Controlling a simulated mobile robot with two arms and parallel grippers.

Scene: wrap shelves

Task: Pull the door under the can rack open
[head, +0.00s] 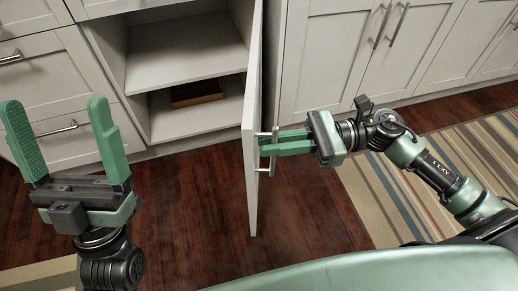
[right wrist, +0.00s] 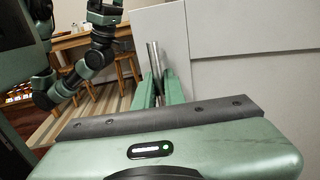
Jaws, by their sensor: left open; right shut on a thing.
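The cabinet door (head: 251,130) stands wide open, seen nearly edge-on in the head view, swung out from the cabinet front. Its metal handle (head: 264,152) is on the right-hand face. My right gripper (head: 268,145) is shut on the handle, its green fingers reaching in from the right. In the right wrist view the handle (right wrist: 155,60) rises between the fingers, with the white door (right wrist: 163,38) behind. My left gripper (head: 68,140) is open and empty at the left, in front of the drawers, fingers pointing up. The can rack is not in view.
The opened cabinet has a shelf (head: 180,55) and a brown box (head: 196,93) low inside. Drawers (head: 60,95) stand at the left, closed cabinets (head: 335,55) at the right. A striped rug (head: 400,190) lies on the dark wood floor (head: 190,200). Stools (right wrist: 125,70) show in the wrist view.

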